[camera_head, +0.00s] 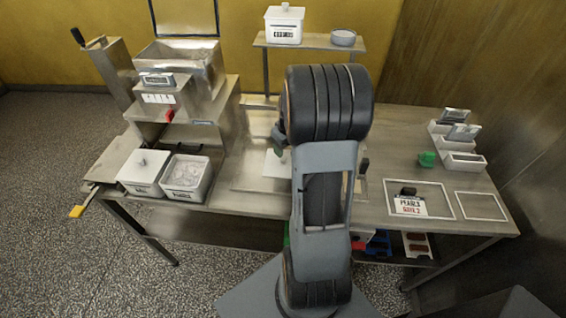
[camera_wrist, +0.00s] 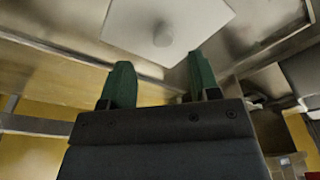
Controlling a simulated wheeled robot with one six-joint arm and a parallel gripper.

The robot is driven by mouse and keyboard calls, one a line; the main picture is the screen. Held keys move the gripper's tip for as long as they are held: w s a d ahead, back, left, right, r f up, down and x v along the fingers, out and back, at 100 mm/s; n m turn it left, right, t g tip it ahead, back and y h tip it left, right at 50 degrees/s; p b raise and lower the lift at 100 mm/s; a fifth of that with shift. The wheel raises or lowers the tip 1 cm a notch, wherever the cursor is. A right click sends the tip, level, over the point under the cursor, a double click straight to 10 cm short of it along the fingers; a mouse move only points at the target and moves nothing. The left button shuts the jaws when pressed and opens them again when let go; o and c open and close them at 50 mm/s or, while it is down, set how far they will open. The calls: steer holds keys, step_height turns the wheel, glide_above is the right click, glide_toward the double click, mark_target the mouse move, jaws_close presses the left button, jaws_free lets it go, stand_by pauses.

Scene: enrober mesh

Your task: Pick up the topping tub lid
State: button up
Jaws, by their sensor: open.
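The topping tub lid appears to be a flat white square plate (camera_head: 272,164) lying on the steel table, partly hidden behind my arm in the head view. In the wrist view the white lid (camera_wrist: 122,22) lies beyond the fingertips at the top, with a round knob on it. My gripper (camera_wrist: 158,62) is open and empty, its two green fingers apart and short of the knob. In the head view my gripper is mostly hidden by my arm. An open white tub (camera_head: 187,194) with pale contents stands at the table's left.
A lidded white tub (camera_head: 143,187) stands beside the open one. A steel machine (camera_head: 180,75) rises behind them. A raised shelf (camera_head: 305,42) holds another lidded tub (camera_head: 284,25). At right are a small green object (camera_head: 427,159), white bins (camera_head: 465,162) and a lettered card (camera_head: 409,207).

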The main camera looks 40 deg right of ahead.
mark_target(283, 161)
steer(key=shift+w+a+f+p, duration=0.1)
steer(key=shift+w+f+p, duration=0.1)
steer(key=shift+f, duration=0.7)
steer(key=shift+w+a+f+p, duration=0.1)
steer(key=shift+f+p, duration=0.15)
steer(key=shift+f, duration=0.7)
steer(key=shift+w+a+f+p, duration=0.1)
steer(key=shift+f+p, duration=0.1)
steer(key=shift+f, duration=0.7)
steer(key=shift+c, duration=0.5)
steer(key=c, duration=0.9)
